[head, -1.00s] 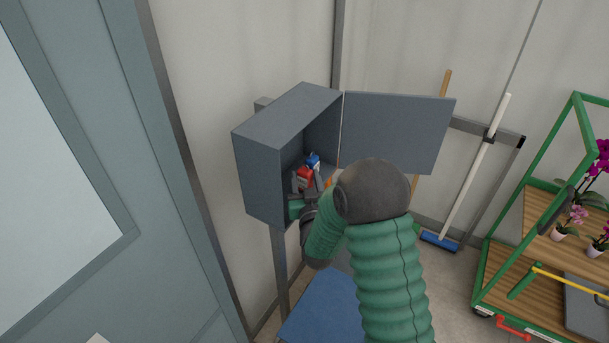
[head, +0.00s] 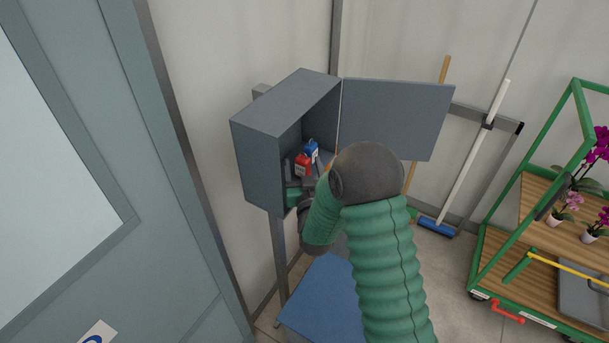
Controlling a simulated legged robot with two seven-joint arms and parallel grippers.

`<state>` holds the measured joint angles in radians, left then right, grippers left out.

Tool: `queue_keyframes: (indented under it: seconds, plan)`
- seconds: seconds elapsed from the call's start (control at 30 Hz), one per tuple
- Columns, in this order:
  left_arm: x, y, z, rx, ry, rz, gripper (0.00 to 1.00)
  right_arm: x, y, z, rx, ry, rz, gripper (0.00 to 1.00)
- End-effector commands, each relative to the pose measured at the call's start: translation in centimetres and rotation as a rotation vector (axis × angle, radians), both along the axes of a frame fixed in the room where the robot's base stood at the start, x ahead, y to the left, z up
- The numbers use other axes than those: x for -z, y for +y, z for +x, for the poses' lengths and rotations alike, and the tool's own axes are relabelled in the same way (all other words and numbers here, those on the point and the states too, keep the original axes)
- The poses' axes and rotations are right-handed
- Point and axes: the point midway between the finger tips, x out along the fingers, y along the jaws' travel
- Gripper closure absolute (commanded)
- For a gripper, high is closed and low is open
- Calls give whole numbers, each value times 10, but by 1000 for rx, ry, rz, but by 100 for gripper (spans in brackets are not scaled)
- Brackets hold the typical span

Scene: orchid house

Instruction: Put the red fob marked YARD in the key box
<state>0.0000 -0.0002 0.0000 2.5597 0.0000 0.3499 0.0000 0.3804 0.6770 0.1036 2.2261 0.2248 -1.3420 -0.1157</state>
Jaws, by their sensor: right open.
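The grey key box (head: 262,163) is mounted on a post, and its door (head: 396,118) stands open to the right. The red fob (head: 303,164) is inside the box; its marking is too small to read. A blue fob (head: 311,150) is just behind it to the right. My right gripper (head: 300,181) is at the box opening, just below the red fob, with its jaws open. My own forearm hides part of the gripper and the lower right of the box inside. My left gripper is not in view.
A blue surface (head: 322,302) lies below the box. A teal door (head: 75,190) fills the left. A broom (head: 468,180) leans on the wall to the right. A green trolley (head: 540,255) with orchids stands at far right.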

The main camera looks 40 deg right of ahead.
Motion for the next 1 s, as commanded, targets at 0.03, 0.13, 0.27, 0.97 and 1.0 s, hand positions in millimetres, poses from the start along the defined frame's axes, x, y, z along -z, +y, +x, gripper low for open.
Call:
queue_keyframes:
  seconds: [0.03,0.13,0.27,0.97,1.0]
  plan:
    - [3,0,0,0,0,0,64,2,4,-6,-1,2,0,33]
    - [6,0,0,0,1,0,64,2,15,-26,-3,3,-1,33]
    - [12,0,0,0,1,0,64,2,32,-55,-3,2,0,33]
    - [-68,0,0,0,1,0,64,-1,58,-102,-1,1,1,33]
    - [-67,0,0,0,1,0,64,-1,58,-102,-1,0,1,33]
